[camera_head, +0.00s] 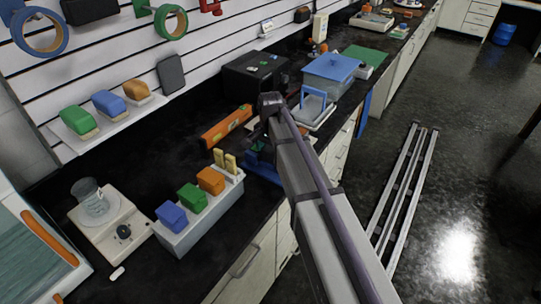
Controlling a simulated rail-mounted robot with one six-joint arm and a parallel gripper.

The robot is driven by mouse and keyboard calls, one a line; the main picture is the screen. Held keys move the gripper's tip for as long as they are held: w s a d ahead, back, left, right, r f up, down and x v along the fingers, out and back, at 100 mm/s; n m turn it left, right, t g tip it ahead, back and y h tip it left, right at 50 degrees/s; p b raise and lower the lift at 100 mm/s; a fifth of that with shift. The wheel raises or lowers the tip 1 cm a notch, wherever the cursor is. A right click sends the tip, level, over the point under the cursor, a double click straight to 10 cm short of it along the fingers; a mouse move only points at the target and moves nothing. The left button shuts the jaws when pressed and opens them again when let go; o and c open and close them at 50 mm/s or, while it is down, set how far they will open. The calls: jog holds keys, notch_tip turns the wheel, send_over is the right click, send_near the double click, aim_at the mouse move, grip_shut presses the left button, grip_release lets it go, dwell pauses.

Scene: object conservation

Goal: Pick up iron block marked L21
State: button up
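I cannot make out a marking L21 on anything, and I cannot tell which thing is the iron block. A blue block (171,216), a green block (192,198) and an orange block (211,180) sit in a row on a pale box on the bench. Another green block (79,121), blue block (109,103) and orange block (136,89) sit on a wall shelf. My arm (312,188) reaches up over the bench edge to a dark joint. My gripper does not show; the part beyond that joint is hidden.
A stirrer plate (113,225) with a beaker stands at left. An orange level (227,127), a black box (254,75) and a blue-lidded container (329,72) stand farther back. A rail (405,190) lies on the floor at right. The bench (150,165) has bare room behind the pale box.

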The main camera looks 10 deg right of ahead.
grip_shut()
dwell(0.4)
